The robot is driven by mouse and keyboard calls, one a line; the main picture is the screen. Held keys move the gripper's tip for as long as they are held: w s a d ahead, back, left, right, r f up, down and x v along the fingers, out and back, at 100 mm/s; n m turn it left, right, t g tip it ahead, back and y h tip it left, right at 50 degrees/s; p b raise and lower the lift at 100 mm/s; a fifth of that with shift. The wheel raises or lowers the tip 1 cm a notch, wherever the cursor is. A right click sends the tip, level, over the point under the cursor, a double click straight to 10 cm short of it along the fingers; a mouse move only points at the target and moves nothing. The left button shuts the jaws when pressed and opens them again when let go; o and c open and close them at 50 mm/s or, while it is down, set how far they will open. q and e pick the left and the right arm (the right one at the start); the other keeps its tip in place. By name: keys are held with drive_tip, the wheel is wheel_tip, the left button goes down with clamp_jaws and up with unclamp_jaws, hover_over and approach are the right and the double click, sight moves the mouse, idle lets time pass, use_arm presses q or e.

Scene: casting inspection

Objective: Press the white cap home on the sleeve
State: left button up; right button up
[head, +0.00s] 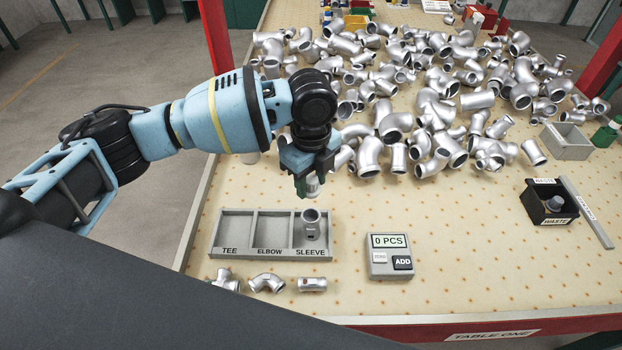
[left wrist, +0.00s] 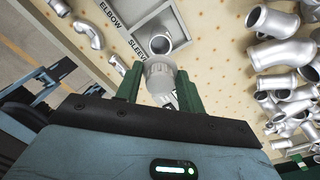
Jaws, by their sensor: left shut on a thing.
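My left gripper (head: 312,186) is shut on the white cap (head: 314,188), which shows as a pale ribbed piece between the green fingers in the left wrist view (left wrist: 158,76). The sleeve (head: 311,226) is a short silver pipe in the SLEEVE compartment of the grey tray (head: 239,255), its round open end facing up. The gripper and cap are above and behind the sleeve in the head view, with a gap between. In the left wrist view the open end of the sleeve (left wrist: 160,44) lies just beyond the cap. My right gripper is not in view.
Several silver fittings (head: 313,285) lie before the tray. A counter box (head: 390,256) reading 0 PCS stands to its right. A large heap of pipe fittings (head: 445,120) fills the table behind. A black waste bin (head: 532,208) and a grey box (head: 567,151) are at the right.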

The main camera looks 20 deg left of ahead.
use_arm(q)
drive_tip(key=shift+f+b, duration=0.35)
drive_tip(key=shift+f, duration=2.5)
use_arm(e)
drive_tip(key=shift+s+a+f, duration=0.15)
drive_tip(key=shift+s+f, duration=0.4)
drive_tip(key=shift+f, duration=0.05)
use_arm(q)
drive_tip(key=shift+r, duration=0.1)
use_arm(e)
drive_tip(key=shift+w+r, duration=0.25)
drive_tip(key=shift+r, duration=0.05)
use_arm(q)
drive_tip(key=shift+f, duration=0.35)
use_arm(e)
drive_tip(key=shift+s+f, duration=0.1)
use_arm(q)
drive_tip(key=shift+f, duration=1.55)
drive_tip(key=o, duration=1)
